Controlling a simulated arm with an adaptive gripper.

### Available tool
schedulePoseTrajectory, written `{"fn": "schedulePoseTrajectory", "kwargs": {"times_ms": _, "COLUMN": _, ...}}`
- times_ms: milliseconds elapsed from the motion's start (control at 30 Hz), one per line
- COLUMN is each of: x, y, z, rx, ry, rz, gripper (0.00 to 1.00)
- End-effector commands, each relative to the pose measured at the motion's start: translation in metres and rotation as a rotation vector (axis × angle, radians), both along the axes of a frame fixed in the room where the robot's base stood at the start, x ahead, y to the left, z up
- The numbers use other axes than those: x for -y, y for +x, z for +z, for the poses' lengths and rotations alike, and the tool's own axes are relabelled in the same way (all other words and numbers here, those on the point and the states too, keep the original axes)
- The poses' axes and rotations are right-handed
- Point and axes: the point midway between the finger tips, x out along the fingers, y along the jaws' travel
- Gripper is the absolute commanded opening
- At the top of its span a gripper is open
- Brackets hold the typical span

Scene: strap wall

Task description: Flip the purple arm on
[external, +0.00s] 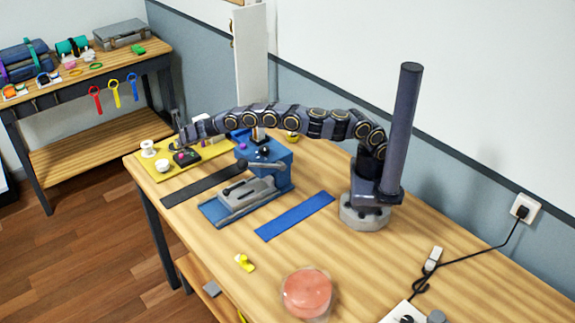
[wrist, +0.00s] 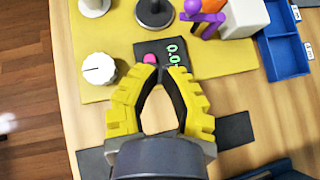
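The purple arm (wrist: 193,8) is a small purple lever with purple and orange parts around it, at the top of the wrist view. It stands on a yellow board (wrist: 120,38) beside a white block (wrist: 245,17). In the external view it is small and partly hidden by my arm. My gripper (wrist: 163,70) has yellow fingers whose tips come together, with nothing seen between them. It is over the near edge of the board, below and left of the purple arm in the wrist view and apart from it. In the external view my gripper (external: 183,138) is above the board.
A black display with a pink button (wrist: 149,58) lies just beyond my fingertips. A white dial (wrist: 98,68) and a black knob (wrist: 153,12) are close by. A blue tray (wrist: 284,48) is on the right. A black strip (external: 200,186) lies in front of the board.

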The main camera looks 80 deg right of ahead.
Motion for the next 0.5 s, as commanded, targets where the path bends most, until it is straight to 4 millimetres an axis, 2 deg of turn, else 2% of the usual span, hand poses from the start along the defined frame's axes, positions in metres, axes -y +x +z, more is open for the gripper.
{"fn": "schedulePoseTrajectory", "kwargs": {"times_ms": 33, "x": -0.01, "y": 0.001, "z": 0.007, "rx": 0.001, "ry": 0.002, "rz": 0.005, "gripper": 0.0}}
{"fn": "schedulePoseTrajectory", "kwargs": {"times_ms": 200, "x": -0.027, "y": 0.0, "z": 0.023, "rx": 0.002, "ry": 0.0, "rz": 0.002, "gripper": 0.0}}
{"fn": "schedulePoseTrajectory", "kwargs": {"times_ms": 500, "x": -0.034, "y": -0.001, "z": 0.028, "rx": 0.0, "ry": -0.002, "rz": 0.001, "gripper": 0.0}}
